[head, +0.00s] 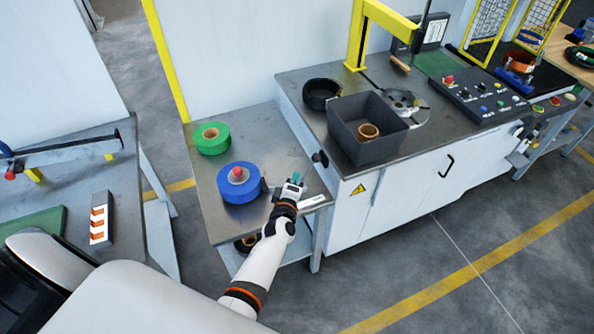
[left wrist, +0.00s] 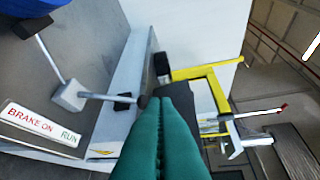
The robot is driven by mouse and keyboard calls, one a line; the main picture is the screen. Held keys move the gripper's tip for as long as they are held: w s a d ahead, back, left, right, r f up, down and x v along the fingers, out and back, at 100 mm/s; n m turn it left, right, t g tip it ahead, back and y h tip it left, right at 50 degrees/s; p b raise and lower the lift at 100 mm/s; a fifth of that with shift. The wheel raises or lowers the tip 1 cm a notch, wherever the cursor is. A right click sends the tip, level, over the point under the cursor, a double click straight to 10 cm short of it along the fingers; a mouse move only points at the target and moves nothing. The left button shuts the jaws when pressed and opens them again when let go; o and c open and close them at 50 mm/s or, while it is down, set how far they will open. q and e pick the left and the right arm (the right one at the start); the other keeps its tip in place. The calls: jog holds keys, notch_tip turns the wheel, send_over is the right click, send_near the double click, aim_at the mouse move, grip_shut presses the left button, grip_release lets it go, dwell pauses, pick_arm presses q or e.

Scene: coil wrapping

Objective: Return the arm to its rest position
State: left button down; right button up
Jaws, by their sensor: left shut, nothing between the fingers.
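My left gripper (head: 296,178) is over the front right corner of the small side table (head: 228,214), close to the blue tape roll (head: 222,186). In the left wrist view its teal fingers (left wrist: 160,135) lie together with nothing between them. My right gripper is not in either view.
A green tape roll (head: 211,138) stands behind the blue one. The grey bin (head: 378,152) holds a brown ring (head: 368,132) on the machine bench, beside a black coil (head: 321,94). A yellow post (head: 357,40) rises behind. Floor at front right is clear.

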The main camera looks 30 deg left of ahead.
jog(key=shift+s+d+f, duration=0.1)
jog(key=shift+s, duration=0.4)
